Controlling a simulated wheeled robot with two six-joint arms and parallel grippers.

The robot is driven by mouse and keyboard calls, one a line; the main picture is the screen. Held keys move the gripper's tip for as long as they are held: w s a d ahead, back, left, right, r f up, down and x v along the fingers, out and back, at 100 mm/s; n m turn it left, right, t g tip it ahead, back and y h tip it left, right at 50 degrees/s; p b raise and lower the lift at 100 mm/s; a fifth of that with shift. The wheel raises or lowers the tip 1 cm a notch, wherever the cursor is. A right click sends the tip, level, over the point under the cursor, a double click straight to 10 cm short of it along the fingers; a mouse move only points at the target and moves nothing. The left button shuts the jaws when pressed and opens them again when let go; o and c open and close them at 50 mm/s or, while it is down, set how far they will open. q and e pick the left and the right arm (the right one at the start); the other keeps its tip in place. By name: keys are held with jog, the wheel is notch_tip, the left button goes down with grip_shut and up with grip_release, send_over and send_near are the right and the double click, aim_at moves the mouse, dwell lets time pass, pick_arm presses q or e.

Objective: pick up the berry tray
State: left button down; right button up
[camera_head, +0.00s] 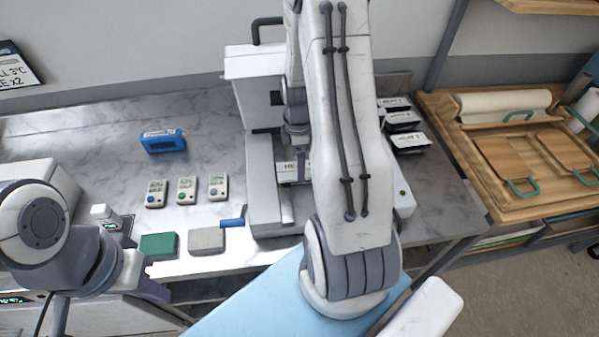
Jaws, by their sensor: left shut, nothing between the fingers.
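I cannot make out a berry tray in the head view. My left arm comes in at the lower left, and its gripper (152,289) is shut and empty, low in front of the counter's front edge. My right arm stands large in the middle. Its gripper (301,166) is at the white bench machine, partly hidden behind the arm, and I cannot tell whether its fingers are open. A small white labelled piece (286,172) shows in the machine beside that gripper; the arm hides much of this area.
The white machine (264,180) stands on the marble counter (95,140). A blue box (163,141), several small button units (187,190), a green block (159,246) and a grey block (206,241) lie left of it. Black-and-white packs (409,141) and wooden boards (510,165) are at right.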

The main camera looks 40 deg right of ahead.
jog(key=f+p, duration=0.1)
jog(key=f, duration=0.2)
jog(key=shift+s+f, duration=0.1)
jog(key=shift+s, duration=0.1)
jog(key=shift+f+p, duration=0.3)
jog(key=shift+f, duration=0.35)
jog(key=shift+c, duration=0.3)
jog(key=c, duration=1.3)
jog(key=shift+r, duration=0.1)
